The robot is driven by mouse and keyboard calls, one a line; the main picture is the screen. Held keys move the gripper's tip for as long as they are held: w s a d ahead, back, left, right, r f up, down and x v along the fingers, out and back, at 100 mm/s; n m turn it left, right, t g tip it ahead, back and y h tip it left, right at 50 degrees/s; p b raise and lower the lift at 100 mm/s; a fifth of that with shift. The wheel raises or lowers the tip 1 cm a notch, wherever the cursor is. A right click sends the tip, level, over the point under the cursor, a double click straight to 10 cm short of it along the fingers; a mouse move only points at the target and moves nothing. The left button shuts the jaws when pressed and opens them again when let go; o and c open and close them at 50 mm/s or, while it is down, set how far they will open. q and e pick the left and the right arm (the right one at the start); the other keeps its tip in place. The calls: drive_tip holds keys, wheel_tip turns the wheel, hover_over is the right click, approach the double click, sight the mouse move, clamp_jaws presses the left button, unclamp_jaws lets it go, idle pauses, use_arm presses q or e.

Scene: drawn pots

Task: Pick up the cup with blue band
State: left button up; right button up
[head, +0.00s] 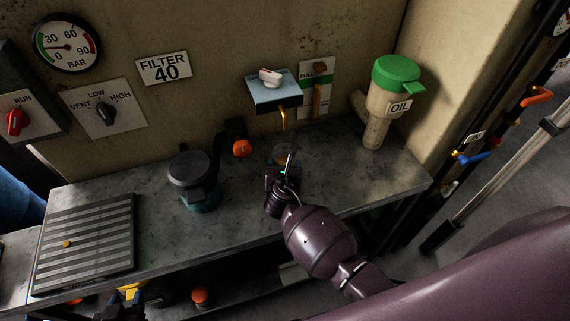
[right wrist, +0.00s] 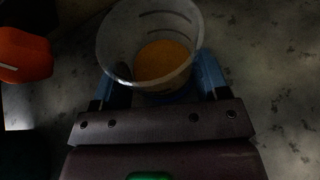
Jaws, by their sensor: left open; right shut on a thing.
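A clear cup (head: 281,152) with orange contents is at the dispenser's brass spout, over the grey bench. In the right wrist view the cup (right wrist: 150,50) is between the two blue fingers of my right gripper (right wrist: 157,82). A bit of blue shows low on the cup's near side. My right gripper (head: 285,172) is shut on the cup and hides much of it in the head view. Whether the cup's base touches the bench I cannot tell.
A dark lidded pot (head: 190,178) and an orange knob (head: 242,148) are left of the cup. An oil container (head: 389,100) with a green lid stands right. A slatted tray (head: 85,245) is at far left. The bench front (head: 250,222) is clear.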

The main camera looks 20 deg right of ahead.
drive_tip(key=shift+s+r, duration=0.15)
drive_tip(key=shift+r, duration=0.25)
wheel_tip(320, 180, up, 6)
drive_tip(key=p, duration=0.2)
drive_tip(key=s, duration=1.9)
drive_tip(key=shift+s+d+r, duration=0.15)
drive_tip(key=shift+s+d, duration=0.2)
